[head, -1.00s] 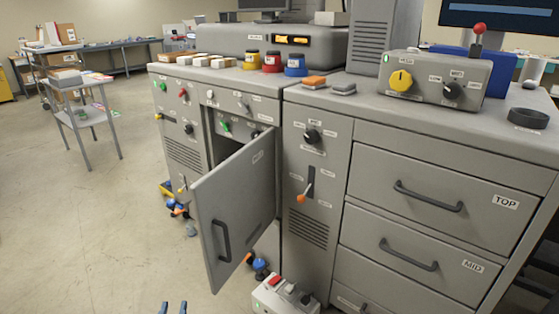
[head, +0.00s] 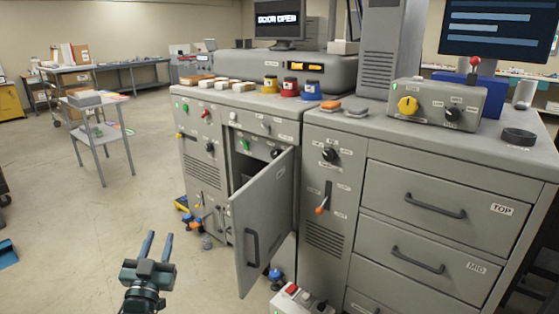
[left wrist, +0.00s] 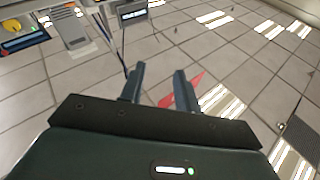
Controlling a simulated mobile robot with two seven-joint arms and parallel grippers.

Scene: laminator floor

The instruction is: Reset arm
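My left gripper (head: 159,239) is in the lower left of the head view, over the open floor. Its two fingers point up and stand apart with nothing between them. In the left wrist view the same gripper (left wrist: 159,72) is open and empty, against ceiling tiles and lights. It is to the left of the open cabinet door (head: 265,215) and apart from it. My right gripper is not in view.
The grey cabinet door hangs open toward me. A small control box (head: 298,299) sits on the floor at the bottom. A drawer unit (head: 440,180) stands to the right. The floor (head: 95,235) at left is mostly clear.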

